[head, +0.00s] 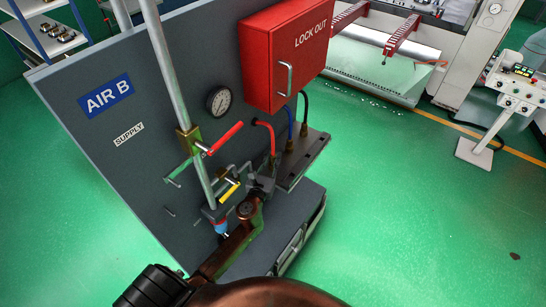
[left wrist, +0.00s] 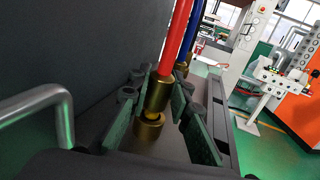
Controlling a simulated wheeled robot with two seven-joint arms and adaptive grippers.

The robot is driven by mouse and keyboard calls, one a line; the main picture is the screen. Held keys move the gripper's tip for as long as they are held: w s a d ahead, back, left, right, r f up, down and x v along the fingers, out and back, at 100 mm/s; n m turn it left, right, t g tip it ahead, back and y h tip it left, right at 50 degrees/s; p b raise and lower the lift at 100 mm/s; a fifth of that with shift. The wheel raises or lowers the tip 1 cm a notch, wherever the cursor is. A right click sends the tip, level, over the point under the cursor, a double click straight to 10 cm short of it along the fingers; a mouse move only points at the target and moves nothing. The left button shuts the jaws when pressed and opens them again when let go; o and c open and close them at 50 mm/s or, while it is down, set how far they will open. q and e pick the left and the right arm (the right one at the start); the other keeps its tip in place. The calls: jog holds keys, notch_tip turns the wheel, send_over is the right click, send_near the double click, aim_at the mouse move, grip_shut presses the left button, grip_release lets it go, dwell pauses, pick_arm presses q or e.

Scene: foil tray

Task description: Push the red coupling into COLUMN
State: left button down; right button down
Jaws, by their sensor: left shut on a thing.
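The red hose (head: 271,138) comes out of the grey panel and bends down to my left gripper (head: 264,184). In the left wrist view the red hose (left wrist: 178,40) ends in a brass coupling (left wrist: 159,92). My left gripper (left wrist: 163,98) is shut on this coupling, with a green-padded finger on each side. A second brass fitting (left wrist: 149,132) stands just below, with a narrow yellow part showing between the two. I cannot tell how far they are joined. No COLUMN label is readable. In the head view my gripper mostly hides the coupling. My right gripper is not in view.
A vertical pipe (head: 168,70) with a red-handled valve (head: 225,138) and a yellow handle (head: 229,190) is on the left. A red lockout box (head: 283,60) is above.

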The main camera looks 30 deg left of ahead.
pick_arm(q)
jog(key=shift+f+b, duration=0.4)
jog(key=shift+f, duration=0.15)
jog(key=c, duration=1.7)
grip_release()
jog(key=shift+s, duration=0.1)
jog(key=v, duration=1.1)
jog(key=shift+s+d, duration=0.2)
jog(key=shift+s, duration=0.2)
